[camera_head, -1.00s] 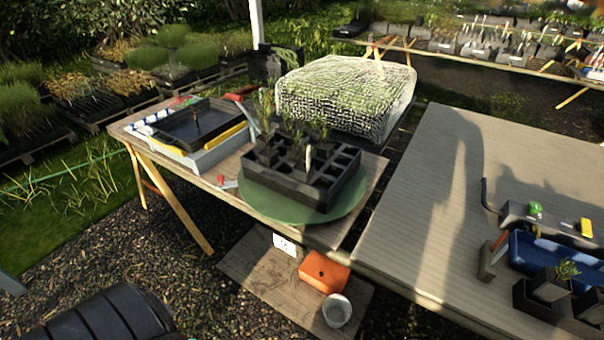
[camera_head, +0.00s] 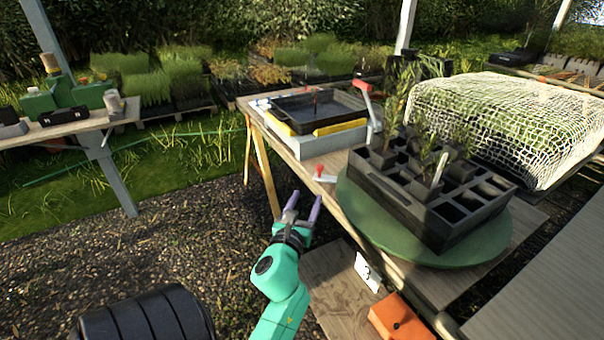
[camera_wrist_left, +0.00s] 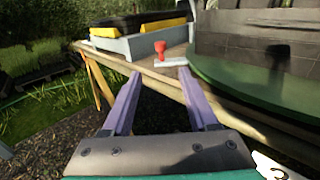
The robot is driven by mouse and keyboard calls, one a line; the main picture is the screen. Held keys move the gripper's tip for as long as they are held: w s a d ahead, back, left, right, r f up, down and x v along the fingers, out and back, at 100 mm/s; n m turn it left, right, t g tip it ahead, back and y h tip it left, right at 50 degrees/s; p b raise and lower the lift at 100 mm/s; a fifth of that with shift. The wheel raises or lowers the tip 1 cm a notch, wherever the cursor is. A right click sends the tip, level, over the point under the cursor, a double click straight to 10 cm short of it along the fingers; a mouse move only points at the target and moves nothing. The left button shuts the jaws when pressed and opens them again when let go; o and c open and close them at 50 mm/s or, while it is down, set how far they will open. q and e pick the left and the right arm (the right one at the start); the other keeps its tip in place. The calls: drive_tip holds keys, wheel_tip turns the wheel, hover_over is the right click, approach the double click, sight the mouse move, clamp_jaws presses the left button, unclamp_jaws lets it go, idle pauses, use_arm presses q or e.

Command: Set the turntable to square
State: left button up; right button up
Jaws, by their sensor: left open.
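The green round turntable (camera_head: 412,233) sits on the wooden table and juts over its front edge. A black tube tray (camera_head: 450,222) with several seedlings stands on it, turned at an angle to the table edge. A small red-knobbed lever (camera_head: 320,174) lies at the table edge left of the turntable. It also shows in the left wrist view (camera_wrist_left: 160,50), ahead between the fingers. My left gripper (camera_head: 303,200) is open and empty, in front of the table edge, left of the turntable and apart from it. My right gripper is not in view.
A grey box with a black tray (camera_head: 316,108) and a red-handled crank (camera_head: 365,100) stand at the back left. A netted block (camera_head: 500,120) is behind the turntable. An orange box (camera_head: 398,318) sits on a lower board (camera_head: 335,290).

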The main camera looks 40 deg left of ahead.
sight(319, 171)
use_arm(q)
drive_tip(key=x, duration=1.4)
drive_tip(key=shift+w+r, duration=0.2)
drive_tip(key=shift+r, duration=0.05)
clamp_jaws()
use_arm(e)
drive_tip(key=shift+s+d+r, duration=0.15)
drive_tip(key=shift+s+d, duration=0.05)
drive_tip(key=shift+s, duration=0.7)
